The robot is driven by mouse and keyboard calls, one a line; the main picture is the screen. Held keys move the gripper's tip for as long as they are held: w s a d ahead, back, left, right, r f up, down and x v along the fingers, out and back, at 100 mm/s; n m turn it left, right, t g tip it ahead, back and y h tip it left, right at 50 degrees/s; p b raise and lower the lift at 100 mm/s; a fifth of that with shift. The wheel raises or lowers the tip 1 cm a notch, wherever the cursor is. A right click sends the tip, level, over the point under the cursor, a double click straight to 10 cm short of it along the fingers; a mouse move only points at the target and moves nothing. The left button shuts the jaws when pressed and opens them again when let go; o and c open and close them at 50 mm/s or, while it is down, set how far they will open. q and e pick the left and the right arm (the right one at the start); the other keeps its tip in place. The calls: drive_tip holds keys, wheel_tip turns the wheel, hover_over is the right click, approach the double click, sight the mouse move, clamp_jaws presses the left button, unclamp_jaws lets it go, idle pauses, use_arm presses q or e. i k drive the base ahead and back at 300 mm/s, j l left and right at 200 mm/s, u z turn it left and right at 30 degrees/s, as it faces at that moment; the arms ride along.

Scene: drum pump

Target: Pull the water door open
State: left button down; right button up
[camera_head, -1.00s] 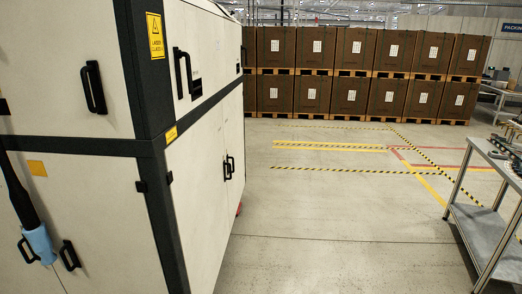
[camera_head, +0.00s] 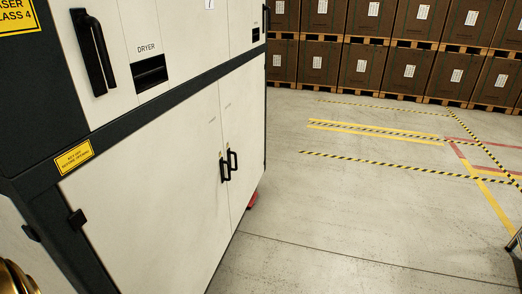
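A large white cabinet (camera_head: 150,180) with a dark frame fills the left half of the head view. Its lower front has two tall doors side by side, a wide left door (camera_head: 140,190) and a narrow right door (camera_head: 243,140). Their black handles, left (camera_head: 223,169) and right (camera_head: 233,162), sit close together at the seam. Both doors look shut. Small faint print is on them, and I cannot read which one is the water door. Neither of my grippers is recognisable in view, and nothing touches the handles.
Above the doors are a panel marked DRYER with a dark recess (camera_head: 150,73) and a large black handle (camera_head: 94,52). Open floor (camera_head: 350,215) with striped tape lies to the right. Stacked brown boxes (camera_head: 365,63) stand behind. An unclear brass-coloured rounded part (camera_head: 17,279) shows at bottom left.

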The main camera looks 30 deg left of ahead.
sight(241, 91)
drive_tip(key=i+u, duration=0.3)
drive_tip(key=i+l+u, duration=0.25)
drive_tip(key=i, duration=0.15)
drive_tip(key=i+l+u, duration=0.3)
drive_tip(key=i+j, duration=0.1)
